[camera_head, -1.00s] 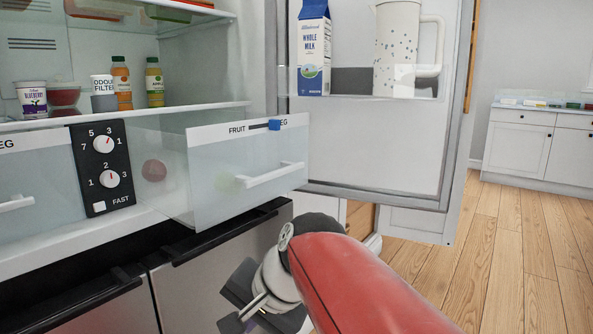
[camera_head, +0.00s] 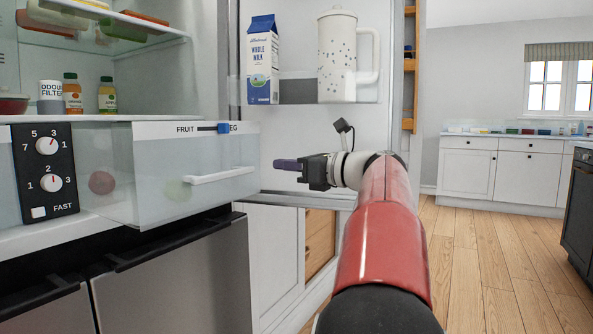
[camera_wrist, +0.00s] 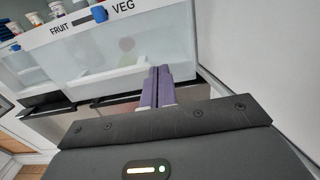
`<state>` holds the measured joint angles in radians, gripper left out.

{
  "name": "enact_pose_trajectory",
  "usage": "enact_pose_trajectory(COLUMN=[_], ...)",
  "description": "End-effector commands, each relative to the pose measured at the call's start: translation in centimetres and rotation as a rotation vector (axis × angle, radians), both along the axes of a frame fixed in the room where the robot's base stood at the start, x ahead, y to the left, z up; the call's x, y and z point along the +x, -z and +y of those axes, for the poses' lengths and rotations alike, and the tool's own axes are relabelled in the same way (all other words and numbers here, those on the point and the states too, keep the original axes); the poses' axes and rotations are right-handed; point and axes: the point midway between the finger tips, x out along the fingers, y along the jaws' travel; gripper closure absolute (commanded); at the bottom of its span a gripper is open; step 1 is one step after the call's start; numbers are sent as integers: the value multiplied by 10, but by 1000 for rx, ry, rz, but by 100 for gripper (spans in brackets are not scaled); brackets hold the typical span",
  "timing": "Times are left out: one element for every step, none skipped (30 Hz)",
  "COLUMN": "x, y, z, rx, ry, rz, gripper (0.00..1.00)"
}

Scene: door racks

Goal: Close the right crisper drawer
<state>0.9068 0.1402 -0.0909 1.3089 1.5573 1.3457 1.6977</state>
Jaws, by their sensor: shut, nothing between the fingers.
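The right crisper drawer (camera_head: 196,188) is pulled out of the fridge. It has clear walls, a white FRUIT/VEG strip with a blue slider, and a white bar handle (camera_head: 222,176). Round produce shows faintly through its walls. The drawer also fills the upper left of the wrist view (camera_wrist: 125,50). My gripper (camera_head: 280,163) is shut and empty, with its purple fingers pointing left toward the drawer. In the head view it is to the right of the drawer front, with a visible gap. In the wrist view the fingertips (camera_wrist: 160,70) overlap the right part of the drawer front.
The open fridge door on the right holds a milk carton (camera_head: 262,60) and a white pitcher (camera_head: 338,56). A black control panel (camera_head: 46,172) is left of the drawer. Steel lower fronts (camera_head: 180,285) stand below. Wooden floor (camera_head: 470,260) is clear at right.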

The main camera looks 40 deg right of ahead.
Motion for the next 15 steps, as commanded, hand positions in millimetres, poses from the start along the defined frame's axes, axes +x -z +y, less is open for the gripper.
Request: enact_pose_trajectory(x=[12,18,26,32,38,45,50,55,60,64,67,71,74,75,78], y=[2,2,2,2,1,1,2,1,1,1,1,1,1,1,1], z=[5,7,10,12,14,17,19,20,22,24,25,26,27,28,28], rx=[0,0,0,-2,-3,-1,-1,-1,-1,-2,-2,-3,-3,-2,-2], ry=[-5,-4,-4,-4,-4,-3,-4,-3,-3,-2,-1,-1,-1,-1,-1], rz=[1,1,1,2,1,1,1,1,1,0,0,1,1,2,2], gripper=[100,100,100,100,100,100,100,100,100,100,100,100,100,100,100])
